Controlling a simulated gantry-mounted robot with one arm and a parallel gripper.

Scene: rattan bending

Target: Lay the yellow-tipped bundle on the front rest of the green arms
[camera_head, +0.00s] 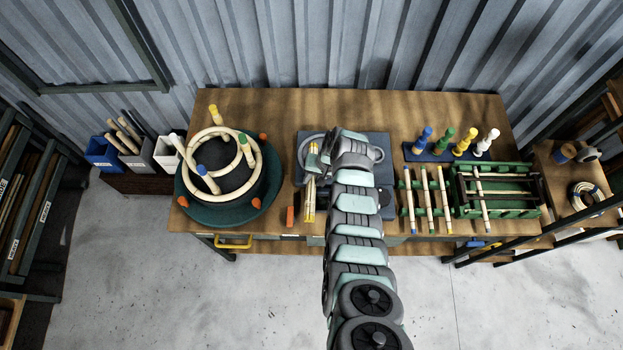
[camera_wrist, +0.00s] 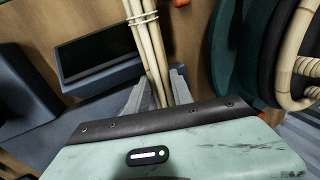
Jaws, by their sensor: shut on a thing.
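The gripper is above the left side of a grey-blue plate (camera_head: 372,146), left of the green arms. The green arms (camera_head: 419,212) stand on the right of the bench, with several pale rods lying across them front to back. Their exact supports are small and partly covered.
A round green base (camera_head: 222,218) with pale rings and coloured pegs stands at left. Coloured pegs stand in a blue block (camera_head: 413,153) behind the arms. A green rack (camera_head: 511,211) adjoins at right. An orange block (camera_head: 290,216) lies near the front edge.

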